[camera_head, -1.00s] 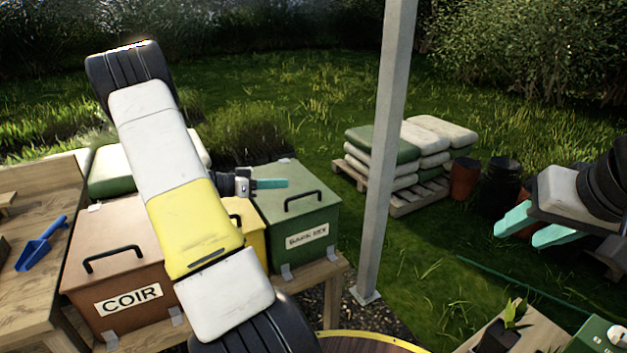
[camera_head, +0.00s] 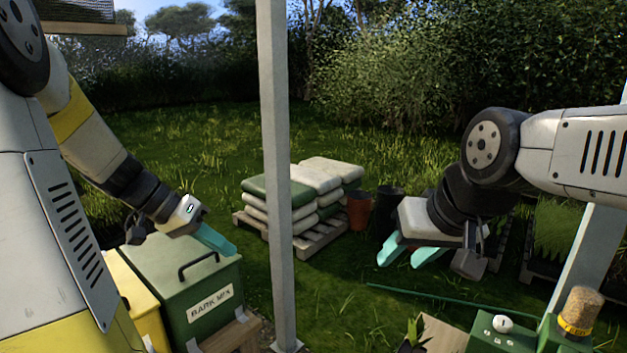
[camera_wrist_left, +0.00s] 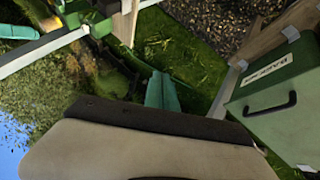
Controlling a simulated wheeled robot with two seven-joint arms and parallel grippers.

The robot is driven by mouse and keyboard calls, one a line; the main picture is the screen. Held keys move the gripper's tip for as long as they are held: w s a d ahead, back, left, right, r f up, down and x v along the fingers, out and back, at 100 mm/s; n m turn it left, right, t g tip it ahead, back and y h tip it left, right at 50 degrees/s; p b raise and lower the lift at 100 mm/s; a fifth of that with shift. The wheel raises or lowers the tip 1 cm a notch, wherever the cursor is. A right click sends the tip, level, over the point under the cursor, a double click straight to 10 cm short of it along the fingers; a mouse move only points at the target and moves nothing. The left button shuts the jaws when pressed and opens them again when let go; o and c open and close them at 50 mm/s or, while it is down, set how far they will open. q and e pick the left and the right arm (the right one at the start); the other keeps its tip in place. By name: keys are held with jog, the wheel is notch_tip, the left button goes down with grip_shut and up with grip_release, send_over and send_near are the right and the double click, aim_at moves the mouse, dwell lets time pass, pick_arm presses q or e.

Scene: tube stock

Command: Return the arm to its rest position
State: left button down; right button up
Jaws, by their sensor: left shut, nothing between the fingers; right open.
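My left gripper (camera_head: 217,240) is in the head view, above the back edge of the green BARK MIX box (camera_head: 168,283). Its teal fingers are together with nothing between them. In the left wrist view its fingers (camera_wrist_left: 162,92) point away over grass, and the green box (camera_wrist_left: 268,102) is at the right, apart from them. My right gripper (camera_head: 408,256) is at the right of the head view, its teal fingers spread and empty, pointing down and left over the grass.
A grey post (camera_head: 277,150) stands between my two grippers. Behind it are stacked sacks (camera_head: 318,180) on a pallet (camera_head: 310,243). An orange pot (camera_head: 360,211) and dark pots stand near my right gripper. A yellow box (camera_head: 135,300) is beside the green one. A green box with a white knob (camera_head: 497,335) is at lower right.

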pick_arm(q)
jog(key=s+d+r+n+t+y, duration=0.1)
jog(key=s+d+r+n+y, duration=0.1)
jog(key=s, duration=0.3)
jog(key=s+d+r+n+t+y, duration=0.1)
jog(key=s+d+r+t+y, duration=0.1)
jog(key=s, duration=0.4)
jog(key=shift+s+d+r+n+y, duration=0.35)
jog(key=shift+r+y, duration=0.45)
jog(key=shift+r, duration=0.3)
